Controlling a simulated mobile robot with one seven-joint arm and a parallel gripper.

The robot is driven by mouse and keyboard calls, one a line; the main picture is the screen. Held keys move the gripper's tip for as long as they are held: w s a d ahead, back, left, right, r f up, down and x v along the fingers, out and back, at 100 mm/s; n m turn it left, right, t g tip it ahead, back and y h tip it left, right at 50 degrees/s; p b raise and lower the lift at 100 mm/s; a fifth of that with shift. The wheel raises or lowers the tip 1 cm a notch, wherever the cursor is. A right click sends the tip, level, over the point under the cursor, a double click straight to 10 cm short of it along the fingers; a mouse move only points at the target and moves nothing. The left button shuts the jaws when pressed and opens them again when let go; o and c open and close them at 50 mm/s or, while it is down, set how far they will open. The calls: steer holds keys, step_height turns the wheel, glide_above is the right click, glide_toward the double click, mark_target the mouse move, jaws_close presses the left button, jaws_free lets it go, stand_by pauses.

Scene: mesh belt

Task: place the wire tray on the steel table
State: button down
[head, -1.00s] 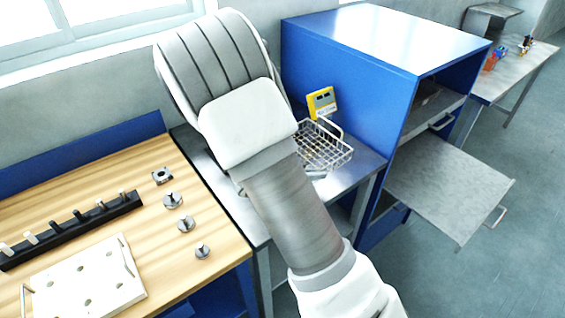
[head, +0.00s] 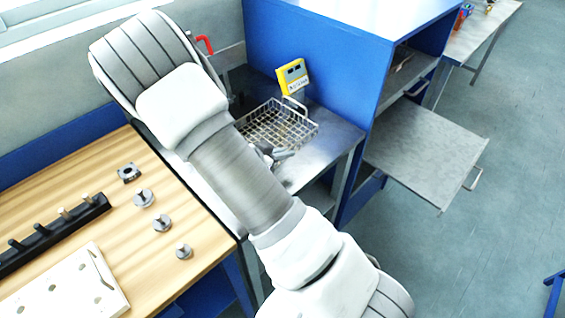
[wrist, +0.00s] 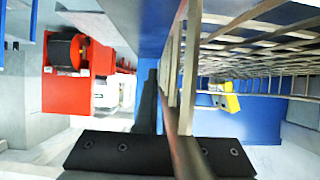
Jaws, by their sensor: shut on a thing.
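The wire tray (head: 290,133) is a shallow metal mesh basket, seen over the steel table (head: 330,150) between the wooden bench and the blue cabinet. My gripper (head: 277,153) is at its near side, partly hidden by my arm. In the wrist view, my gripper (wrist: 168,95) is shut on the rim or handle wires of the wire tray (wrist: 255,50), whose mesh fills the upper right. Whether the tray's underside touches the table I cannot tell. My arm covers the table's left part.
A yellow device (head: 291,77) stands behind the tray, close to the blue cabinet (head: 330,60). A grey shelf (head: 425,155) sticks out right of the cabinet. The wooden bench (head: 95,205) at left holds small metal parts. A red handle (head: 205,44) shows behind my arm.

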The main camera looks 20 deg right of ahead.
steer(key=shift+f, duration=2.2)
steer(key=shift+f, duration=0.1)
steer(key=shift+f+b, duration=0.15)
steer(key=shift+b, duration=0.15)
steer(key=c, duration=1)
jaws_free()
